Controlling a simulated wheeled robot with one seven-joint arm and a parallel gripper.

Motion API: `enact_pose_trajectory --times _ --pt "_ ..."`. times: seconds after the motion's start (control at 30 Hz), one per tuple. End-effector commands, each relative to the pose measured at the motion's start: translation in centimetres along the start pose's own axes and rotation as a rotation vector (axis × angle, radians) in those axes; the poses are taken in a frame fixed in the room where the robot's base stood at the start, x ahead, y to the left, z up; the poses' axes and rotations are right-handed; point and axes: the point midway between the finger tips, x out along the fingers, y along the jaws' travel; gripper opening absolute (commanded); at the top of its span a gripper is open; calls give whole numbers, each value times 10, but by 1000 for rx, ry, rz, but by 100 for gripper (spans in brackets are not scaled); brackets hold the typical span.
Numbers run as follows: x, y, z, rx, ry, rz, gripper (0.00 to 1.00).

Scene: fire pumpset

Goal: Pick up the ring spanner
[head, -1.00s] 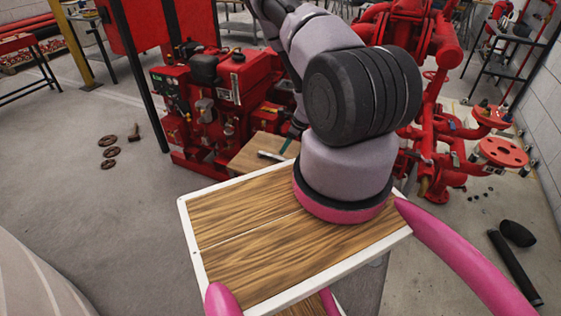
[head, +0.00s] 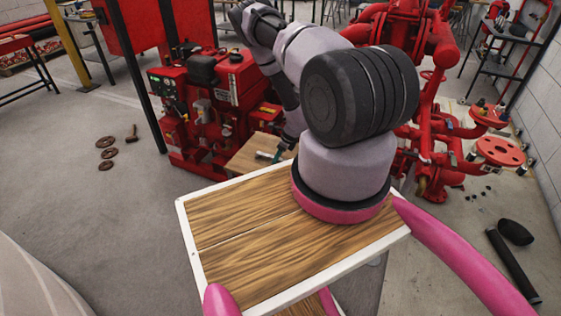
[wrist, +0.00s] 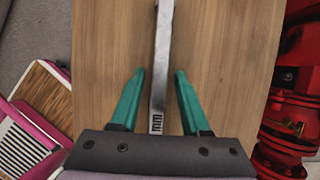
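The ring spanner (wrist: 161,60) is a silver metal bar lying lengthwise on a light wooden tabletop (wrist: 225,60) in the wrist view. Its far end runs out of the top of that picture, and its near end, with dark stamped marks, reaches my gripper's body. My gripper (wrist: 159,74) is open, with one teal finger on each side of the spanner's shank and gaps visible beside it. I cannot tell the fingertips' exact height above the wood. In the head view my gripper (head: 279,152) is small and partly hidden by my arm, over the small wooden table (head: 245,160).
A red engine pumpset (head: 212,105) stands behind the small table, and red pipework (head: 430,130) stands to the right. Several brown discs (head: 106,154) lie on the floor at left. Open grey floor (head: 80,200) spreads at left.

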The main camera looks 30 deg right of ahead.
Motion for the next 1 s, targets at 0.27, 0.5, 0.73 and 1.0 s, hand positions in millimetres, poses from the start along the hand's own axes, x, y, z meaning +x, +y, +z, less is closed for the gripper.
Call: enact_pose_trajectory --times 0.27,0.5,0.73,1.0 --pt "0 0 0 0 0 0 0" --pt "0 0 0 0 0 0 0" --pt "0 0 0 0 0 0 0" --pt "0 0 0 0 0 0 0"
